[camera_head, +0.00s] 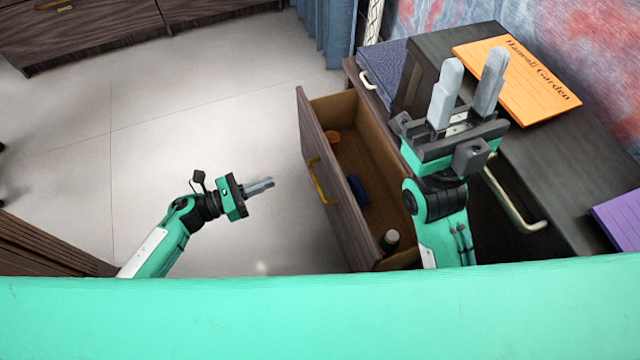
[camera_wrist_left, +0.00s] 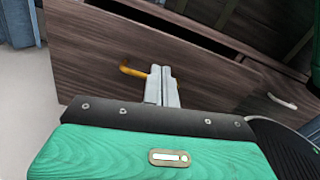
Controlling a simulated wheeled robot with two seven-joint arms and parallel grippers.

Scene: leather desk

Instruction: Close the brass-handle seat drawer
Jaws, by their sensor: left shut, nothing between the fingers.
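The drawer with the brass handle stands pulled out from the dark wood unit, and its front panel (camera_head: 335,190) faces left in the head view. The brass handle (camera_head: 319,181) is on that front; it also shows in the left wrist view (camera_wrist_left: 128,70). My left gripper (camera_head: 272,184) is shut and empty, left of the drawer front and pointing toward it. In the wrist view its fingers (camera_wrist_left: 162,72) cover part of the handle; I cannot tell whether they touch it. My right gripper (camera_head: 466,88) is open and empty, raised over the unit right of the drawer.
Inside the drawer lie an orange item (camera_head: 333,140), a blue item (camera_head: 358,189) and a dark bottle-like item (camera_head: 390,241). An orange pad (camera_head: 515,85) and a purple item (camera_head: 620,220) lie on the unit. A pale handle (camera_head: 515,200) juts out.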

